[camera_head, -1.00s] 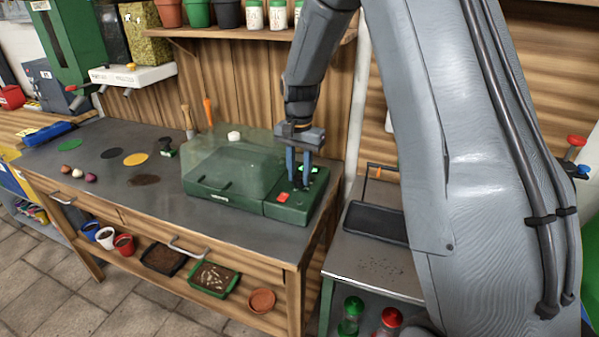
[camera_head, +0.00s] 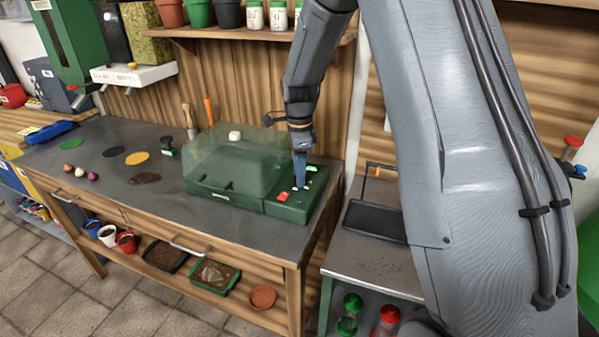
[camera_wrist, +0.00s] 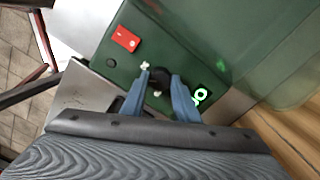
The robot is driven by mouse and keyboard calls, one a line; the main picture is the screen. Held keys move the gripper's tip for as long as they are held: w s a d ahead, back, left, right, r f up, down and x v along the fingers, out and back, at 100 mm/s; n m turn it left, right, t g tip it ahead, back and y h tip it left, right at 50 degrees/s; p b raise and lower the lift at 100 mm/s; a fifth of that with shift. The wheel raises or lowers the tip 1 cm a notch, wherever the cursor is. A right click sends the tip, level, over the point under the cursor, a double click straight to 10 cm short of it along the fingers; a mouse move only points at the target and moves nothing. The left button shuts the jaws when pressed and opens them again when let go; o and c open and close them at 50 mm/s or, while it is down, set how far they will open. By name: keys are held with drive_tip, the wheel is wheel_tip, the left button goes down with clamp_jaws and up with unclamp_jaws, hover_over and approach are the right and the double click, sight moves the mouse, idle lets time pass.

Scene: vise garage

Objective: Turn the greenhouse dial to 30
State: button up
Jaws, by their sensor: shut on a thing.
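The greenhouse (camera_head: 232,158) stands on the workbench, with a clear green cover over a dark green base. Its green control box (camera_head: 290,211) is at the right end. In the wrist view, the small black dial (camera_wrist: 159,78) sits on this box between the two blue fingers of my gripper (camera_wrist: 161,84), which is shut on it. In the head view my gripper (camera_head: 299,184) points down onto the box and hides the dial. A lit green display (camera_wrist: 200,96) is beside the fingers; its reading is not clear. A red switch (camera_wrist: 126,39) is on the dial's other side.
A black tray (camera_head: 374,223) lies on a metal side table right of the bench. A shelf with pots and jars (camera_head: 255,16) hangs above. Coloured discs and small bulbs lie on the bench's left, where much surface is free.

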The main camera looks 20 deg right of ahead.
drive_tip(key=m, duration=0.5)
drive_tip(key=shift+m, duration=0.3)
idle(0.5)
drive_tip(key=o, duration=1.1)
drive_tip(key=shift+c, duration=0.2)
drive_tip(key=shift+r, duration=0.1)
wheel_tip(320, 180, up, 8)
drive_tip(key=shift+a+f+b, duration=0.1)
drive_tip(key=shift+f+b, duration=0.05)
drive_tip(key=shift+b, duration=0.7)
drive_tip(key=s+f+n, duration=0.2)
drive_tip(key=s+n, duration=1)
drive_tip(key=s, duration=0.1)
drive_tip(key=s+f+n+t, duration=0.1)
drive_tip(key=s+f+n, duration=0.2)
drive_tip(key=s+n, duration=0.9)
drive_tip(key=shift+s+n, duration=0.4)
drive_tip(key=shift+n, duration=0.1)
